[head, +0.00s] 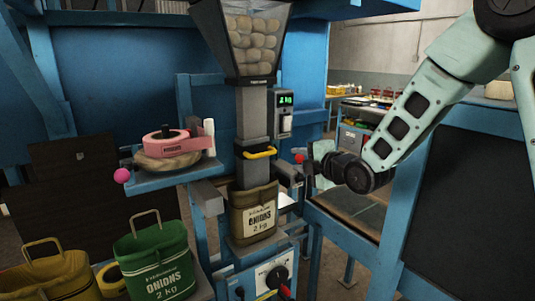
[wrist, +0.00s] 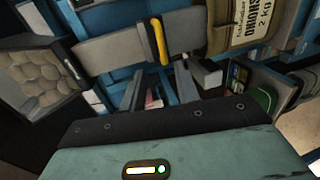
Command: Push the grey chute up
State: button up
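The grey chute (head: 252,112) is a square upright tube below the hopper of onions, with a yellow handle (head: 262,153) on a dark collar near its lower end. Its bottom end meets the mouth of an olive onion sack (head: 255,215). In the wrist view the chute (wrist: 110,52) lies sideways, with the yellow handle (wrist: 159,41) and sack (wrist: 240,25) further right. My gripper (head: 308,167) is right of the chute at about handle height, apart from it. In the wrist view its fingers (wrist: 162,86) appear spread and empty, short of the handle.
A hopper (head: 253,38) of onions sits above the chute. A scale display (head: 286,100) is mounted at its right. A pink-topped device (head: 170,148) stands on a blue arm to the left. Green (head: 155,262) and yellow (head: 50,275) sacks stand lower left. A control box (head: 268,278) is below.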

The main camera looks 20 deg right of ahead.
aim_at(268, 154)
jog(key=p+x, duration=0.6)
jog(key=x, duration=0.9)
jog(key=shift+w+a, duration=0.15)
jog(key=shift+w, duration=0.05)
jog(key=shift+w+a+f, duration=0.1)
jog(key=shift+w+f, duration=0.1)
jog(key=shift+w, duration=0.3)
grip_shut()
